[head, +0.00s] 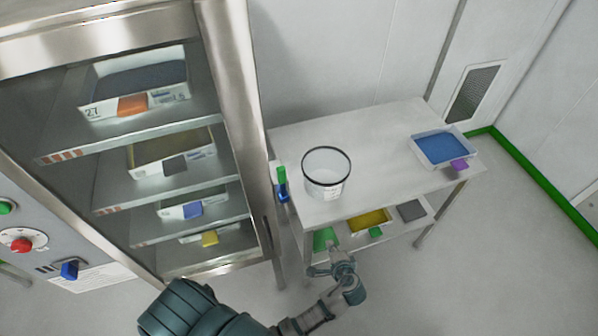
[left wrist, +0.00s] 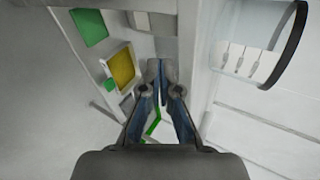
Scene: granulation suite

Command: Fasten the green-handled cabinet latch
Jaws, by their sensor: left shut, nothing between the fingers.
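The cabinet latch has an upright green handle (head: 282,176) above a blue part (head: 283,194), beside the right-hand frame of the steel cabinet (head: 238,110) in the head view. I cannot tell how its parts engage. My left gripper (head: 334,262) is low in front of the table, below and to the right of the latch and apart from it. In the left wrist view its fingers (left wrist: 162,70) are together and empty. I cannot make out the latch in the left wrist view. My right gripper is not in view.
The white table (head: 385,145) carries a clear, black-rimmed tub (head: 326,172) and a blue tray (head: 442,148). Its lower shelf holds a yellow tray (head: 369,221) and a green item (head: 325,238). Cabinet shelves hold several labelled trays. Floor (head: 440,285) at the right is clear.

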